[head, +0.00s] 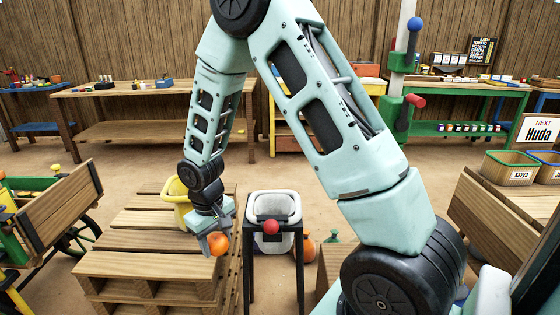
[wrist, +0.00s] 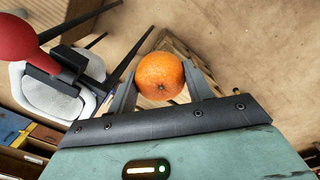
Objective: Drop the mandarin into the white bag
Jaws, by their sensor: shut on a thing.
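My gripper (head: 213,240) is shut on the orange mandarin (head: 218,243) and holds it in the air, left of the white bag. In the wrist view the mandarin (wrist: 160,76) sits between the two fingers. The white bag (head: 272,207) hangs open in a black stand at the middle of the head view, with a red ball (head: 271,227) on a black part at its front. In the wrist view the bag (wrist: 48,92) is at the left, partly covered by the black part and the red ball (wrist: 15,38).
A stepped wooden pallet stack (head: 135,262) stands below and left of my gripper, with a yellow bucket (head: 176,203) on it behind the gripper. A wooden cart (head: 55,215) is at the left. An orange round thing (head: 309,248) lies right of the stand. Floor is open behind.

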